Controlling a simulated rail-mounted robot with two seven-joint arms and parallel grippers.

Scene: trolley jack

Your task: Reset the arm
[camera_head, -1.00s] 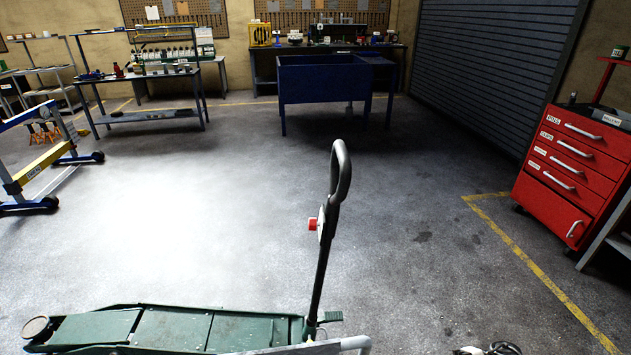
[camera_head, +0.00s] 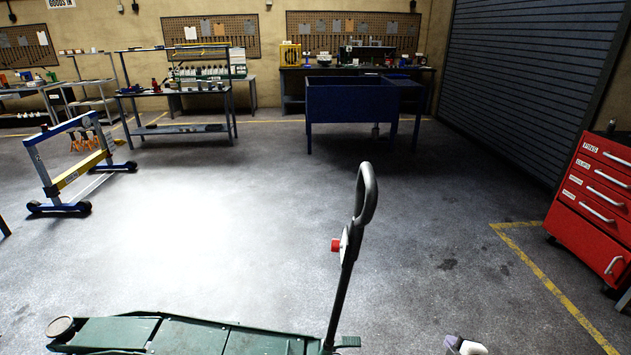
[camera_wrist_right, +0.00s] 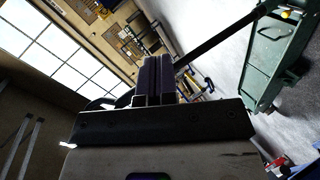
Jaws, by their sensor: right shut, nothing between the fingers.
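The green trolley jack (camera_head: 190,337) lies along the bottom of the head view, cut off by the lower edge. Its round saddle (camera_head: 60,327) is at the left end. Its dark handle (camera_head: 342,290) leans up to the right and ends in a grey loop grip, with a red knob (camera_head: 336,245) on its side. My right gripper (camera_head: 463,346) only just shows at the bottom edge, right of and apart from the handle. In the right wrist view its two fingers (camera_wrist_right: 153,78) are together and empty; the green jack (camera_wrist_right: 275,62) is at the upper right. My left gripper is not seen.
A red tool cabinet (camera_head: 594,205) stands at the right, near a yellow floor line. A blue basin (camera_head: 352,105) and workbenches are at the back. A blue and yellow wheeled frame (camera_head: 75,170) stands at the left. The middle floor is clear.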

